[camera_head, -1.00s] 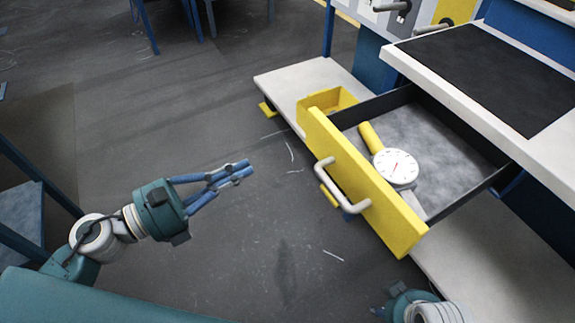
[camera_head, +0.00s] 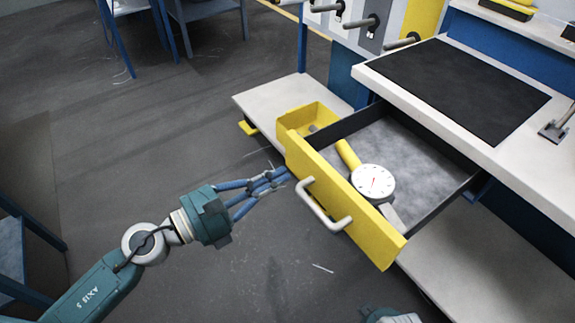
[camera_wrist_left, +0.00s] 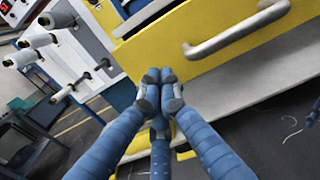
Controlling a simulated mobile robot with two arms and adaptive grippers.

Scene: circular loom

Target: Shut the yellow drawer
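The yellow drawer (camera_head: 340,203) is pulled out from under the white-edged worktop. Its front has a pale bar handle (camera_head: 323,205). Inside the drawer lies a round white dial gauge (camera_head: 373,183) with a yellow grip. My left gripper (camera_head: 278,178) is in front of the left end of the drawer front, with its blue fingers pointing at it.
A yellow bin (camera_head: 309,117) stands on the low white shelf (camera_head: 262,101) beside the drawer. The worktop (camera_head: 549,148) with a black mat (camera_head: 463,85) overhangs the drawer. The grey floor (camera_head: 150,130) on the left is free.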

